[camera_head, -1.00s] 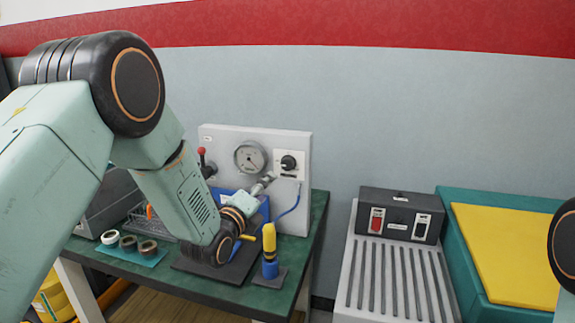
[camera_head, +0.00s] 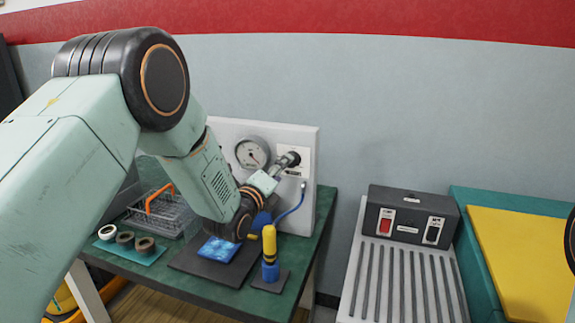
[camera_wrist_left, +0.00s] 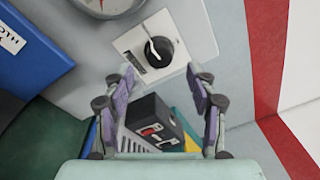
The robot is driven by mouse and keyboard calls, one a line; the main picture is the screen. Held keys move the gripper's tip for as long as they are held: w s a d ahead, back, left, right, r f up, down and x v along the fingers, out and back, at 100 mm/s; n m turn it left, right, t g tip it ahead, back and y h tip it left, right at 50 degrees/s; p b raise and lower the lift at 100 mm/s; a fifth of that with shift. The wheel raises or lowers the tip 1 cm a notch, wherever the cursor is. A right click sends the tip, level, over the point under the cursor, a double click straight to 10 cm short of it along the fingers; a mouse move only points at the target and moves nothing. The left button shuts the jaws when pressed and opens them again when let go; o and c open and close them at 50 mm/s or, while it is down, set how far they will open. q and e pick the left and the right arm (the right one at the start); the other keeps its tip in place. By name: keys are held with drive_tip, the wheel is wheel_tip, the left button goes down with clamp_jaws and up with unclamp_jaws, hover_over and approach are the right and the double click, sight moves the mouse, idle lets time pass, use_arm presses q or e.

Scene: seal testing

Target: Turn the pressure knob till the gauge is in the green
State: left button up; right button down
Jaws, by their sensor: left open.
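The black pressure knob (camera_wrist_left: 158,50) sits on a white plate on the grey panel, with a white pointer line on it. The round gauge (camera_head: 252,153) is on the same panel, left of the knob; its needle and green zone are too small to read. In the left wrist view only the gauge's lower rim (camera_wrist_left: 105,8) shows. My left gripper (camera_wrist_left: 163,85) is open and empty, its fingers short of the knob and on either side of it. In the head view the gripper (camera_head: 288,163) covers much of the knob. My right gripper is not in view.
A green table (camera_head: 150,282) carries a wire basket (camera_head: 160,212), several rings on a teal mat, a blue item on a dark mat and a yellow-and-blue bottle (camera_head: 269,250). A blue hose (camera_head: 292,208) hangs from the panel. A black switch box (camera_head: 411,215) stands right on a ribbed surface.

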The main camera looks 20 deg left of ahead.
sight(292, 164)
use_arm(q)
drive_tip(key=w, duration=0.3)
drive_tip(key=w+d, duration=0.1)
drive_tip(key=shift+w+d+f, duration=0.1)
drive_tip(key=shift+w+f, duration=0.05)
drive_tip(key=shift+f, duration=0.1)
drive_tip(key=shift+w+r, duration=0.1)
drive_tip(key=shift+r, duration=0.05)
drive_tip(key=shift+w, duration=0.15)
drive_tip(key=shift+c, duration=1.3)
drive_tip(key=c, duration=0.9)
